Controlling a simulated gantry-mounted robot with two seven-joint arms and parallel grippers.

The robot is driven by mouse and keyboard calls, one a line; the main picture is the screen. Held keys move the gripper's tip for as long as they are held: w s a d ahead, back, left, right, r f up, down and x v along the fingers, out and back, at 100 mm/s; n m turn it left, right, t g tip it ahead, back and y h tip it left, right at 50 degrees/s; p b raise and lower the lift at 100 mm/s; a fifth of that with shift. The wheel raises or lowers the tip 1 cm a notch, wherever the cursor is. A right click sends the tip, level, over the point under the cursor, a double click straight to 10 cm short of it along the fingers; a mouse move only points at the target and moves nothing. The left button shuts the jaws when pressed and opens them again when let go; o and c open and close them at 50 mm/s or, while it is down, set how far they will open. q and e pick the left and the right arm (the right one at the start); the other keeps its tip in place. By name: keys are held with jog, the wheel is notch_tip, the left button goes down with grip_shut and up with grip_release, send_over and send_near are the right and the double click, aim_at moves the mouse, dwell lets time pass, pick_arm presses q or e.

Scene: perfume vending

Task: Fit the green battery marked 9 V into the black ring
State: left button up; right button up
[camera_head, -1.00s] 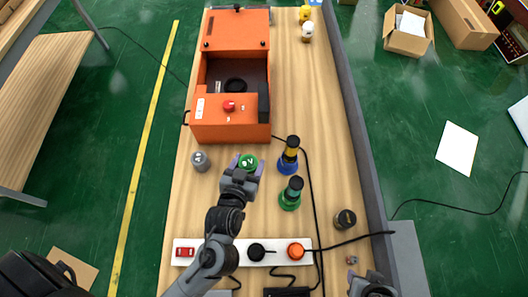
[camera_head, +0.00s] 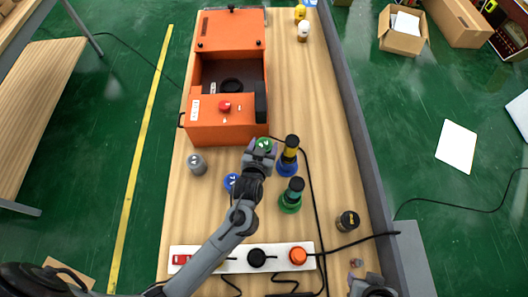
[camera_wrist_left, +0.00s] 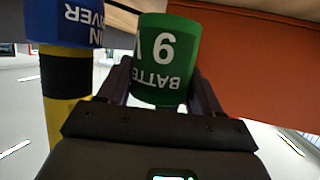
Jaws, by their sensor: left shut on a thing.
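The green battery (camera_head: 264,143) is held in my left gripper (camera_head: 262,153), just past the front right corner of the orange machine. In the left wrist view, the battery (camera_wrist_left: 166,62) sits between the two dark fingers, its "9" and "BATTE" lettering upside down. The black ring (camera_head: 232,83) lies on the dark floor inside the orange machine's open bay, up and left of the battery. Nothing shows inside the ring. My right gripper (camera_head: 373,285) is at the bottom edge; its fingers are not clear.
The orange machine (camera_head: 222,130) has a raised lid and a red button. A yellow-and-black tool on a blue base (camera_head: 288,160) stands close right of my left gripper. A green-based tool (camera_head: 291,196), grey cylinder (camera_head: 197,164) and blue cylinder (camera_head: 231,181) stand nearby.

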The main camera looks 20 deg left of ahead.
pick_arm(q)
jog(key=shift+f, duration=1.95)
jog(key=shift+b, duration=0.3)
jog(key=shift+f, duration=0.2)
jog(key=o, duration=1.1)
jog(key=shift+c, duration=0.2)
jog(key=shift+r, duration=0.1)
